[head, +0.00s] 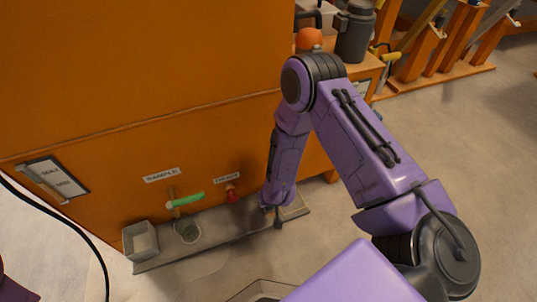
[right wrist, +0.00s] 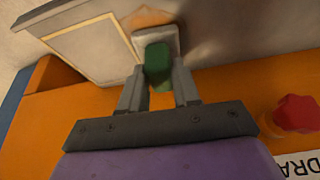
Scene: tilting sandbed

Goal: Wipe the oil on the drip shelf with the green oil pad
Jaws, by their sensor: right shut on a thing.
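My right gripper (right wrist: 158,75) is shut on the green oil pad (right wrist: 157,62); a pale grey piece shows behind the pad. In the head view the right gripper (head: 278,215) is at the right part of the grey drip shelf (head: 215,240), low over it or touching it; I cannot tell which. The pad is hidden there by the gripper. A blurred orange-brown patch (right wrist: 150,18) shows just beyond the pad in the right wrist view; I cannot tell if it is oil. No clear oil shows on the shelf in the head view. My left gripper is not in view.
A green-handled sample tap (head: 186,201) and a red drain knob (head: 232,195) stick out above. The orange cabinet wall (head: 110,150) is behind the shelf.

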